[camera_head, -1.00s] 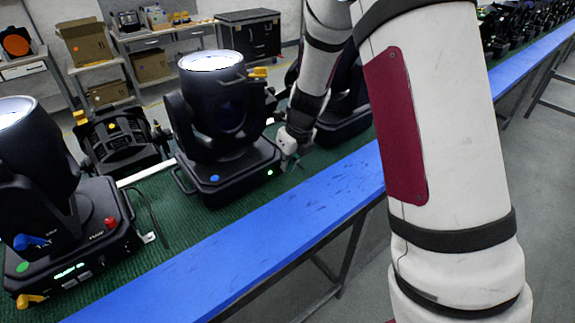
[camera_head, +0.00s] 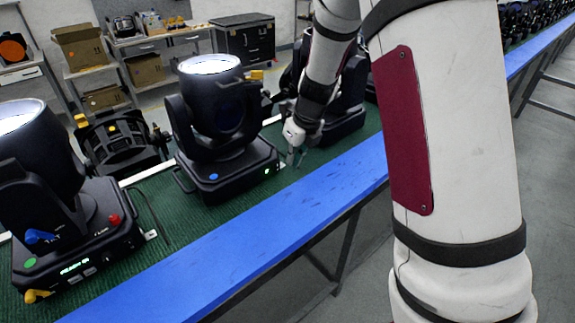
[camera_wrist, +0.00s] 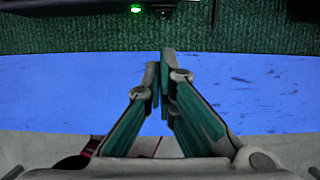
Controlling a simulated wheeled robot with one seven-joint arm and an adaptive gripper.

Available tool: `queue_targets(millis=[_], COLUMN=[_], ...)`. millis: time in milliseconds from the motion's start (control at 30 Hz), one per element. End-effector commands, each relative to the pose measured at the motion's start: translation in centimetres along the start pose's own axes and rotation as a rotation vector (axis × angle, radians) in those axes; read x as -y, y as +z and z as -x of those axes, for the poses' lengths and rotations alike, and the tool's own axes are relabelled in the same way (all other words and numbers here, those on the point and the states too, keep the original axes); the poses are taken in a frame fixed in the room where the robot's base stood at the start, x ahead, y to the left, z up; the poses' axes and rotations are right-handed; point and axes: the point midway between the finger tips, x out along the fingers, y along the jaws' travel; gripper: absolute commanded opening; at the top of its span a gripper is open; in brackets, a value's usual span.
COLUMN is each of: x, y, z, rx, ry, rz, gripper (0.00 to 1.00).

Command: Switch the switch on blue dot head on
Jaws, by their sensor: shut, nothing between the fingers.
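The blue dot head is a black moving-head light (camera_head: 218,130) on the green mat, with a blue dot (camera_head: 213,176) on its base. Its lens on top is lit white. A small green light (camera_head: 267,170) glows on the base's front; a green light (camera_wrist: 136,9) also shows at the top of the wrist view, on a dark base edge. My gripper (camera_head: 296,157) is just right of this base, apart from it, over the mat near the blue edge. In the wrist view my gripper (camera_wrist: 160,62) is shut and empty, its fingertips close together. I cannot make out the switch clearly.
A green dot head (camera_head: 40,165) stands at the left with blue, red and yellow knobs. Another black head (camera_head: 343,100) stands behind my forearm. A blue strip (camera_head: 250,235) edges the green mat (camera_head: 160,200). A strip of mat right of the blue dot base is clear.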

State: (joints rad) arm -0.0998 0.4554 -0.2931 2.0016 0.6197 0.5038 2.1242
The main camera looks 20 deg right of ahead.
Motion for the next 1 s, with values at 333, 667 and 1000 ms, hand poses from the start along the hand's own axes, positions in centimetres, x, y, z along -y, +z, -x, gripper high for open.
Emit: queue_targets(millis=[333,667,1000], x=[-0.1,-0.1,-0.1], y=[1.3,1.4,1.4], z=[5.6,6.6,6.7], rx=[0.002,-0.001,-0.001], ry=[0.001,0.001,0.001], rz=[0.000,0.000,0.003], gripper=[0.00,0.00,0.00])
